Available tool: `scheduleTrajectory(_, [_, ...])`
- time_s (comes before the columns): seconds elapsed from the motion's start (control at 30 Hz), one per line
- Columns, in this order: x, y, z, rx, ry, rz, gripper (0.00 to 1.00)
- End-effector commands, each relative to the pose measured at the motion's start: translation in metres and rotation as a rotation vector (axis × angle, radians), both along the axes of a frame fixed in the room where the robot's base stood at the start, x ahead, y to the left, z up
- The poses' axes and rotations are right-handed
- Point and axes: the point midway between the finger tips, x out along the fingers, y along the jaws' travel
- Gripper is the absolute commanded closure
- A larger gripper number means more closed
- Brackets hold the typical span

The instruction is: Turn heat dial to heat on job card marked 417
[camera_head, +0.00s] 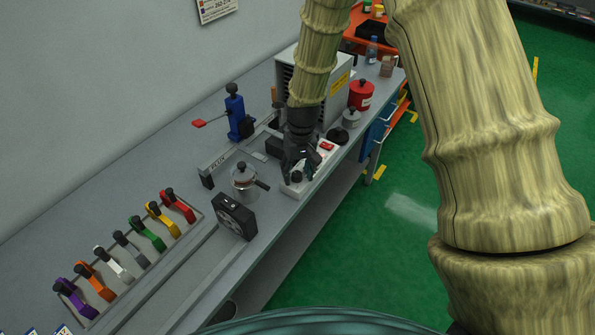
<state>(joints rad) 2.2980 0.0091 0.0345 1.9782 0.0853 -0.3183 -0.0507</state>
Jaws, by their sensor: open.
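My gripper (297,170) points down over a small white box (291,191) near the bench's front edge. A dark round knob (296,177), which looks like the heat dial, shows on the box just beneath the fingers. The gripper is open; I cannot tell whether the fingers touch or surround the knob. The dial's markings are too small to read. Parts of cards (62,330) show at the bottom left edge, but no card marked 417 can be made out.
A small pot (244,177) and a black boxy device (234,216) stand left of the white box. A blue hand press (236,115), a red canister (360,95) and a vented cabinet (339,92) stand farther back. Several coloured levers (146,231) line the left.

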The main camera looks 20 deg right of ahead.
Motion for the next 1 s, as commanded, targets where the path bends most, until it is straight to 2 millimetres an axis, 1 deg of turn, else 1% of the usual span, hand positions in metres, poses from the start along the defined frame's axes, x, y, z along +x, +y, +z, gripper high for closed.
scheduleTrajectory(0.17, [0.001,-0.001,0.014,0.0,-0.003,0.0,0.49])
scheduleTrajectory(0.6, [0.001,-0.005,0.084,0.0,-0.004,0.0,0.49])
scheduleTrajectory(0.7, [0.001,-0.006,0.097,0.0,-0.003,0.0,0.49])
scheduleTrajectory(0.83, [0.001,-0.007,0.11,0.0,-0.002,0.0,0.49])
scheduleTrajectory(1.0, [0.001,-0.007,0.118,0.0,-0.002,0.0,0.49])
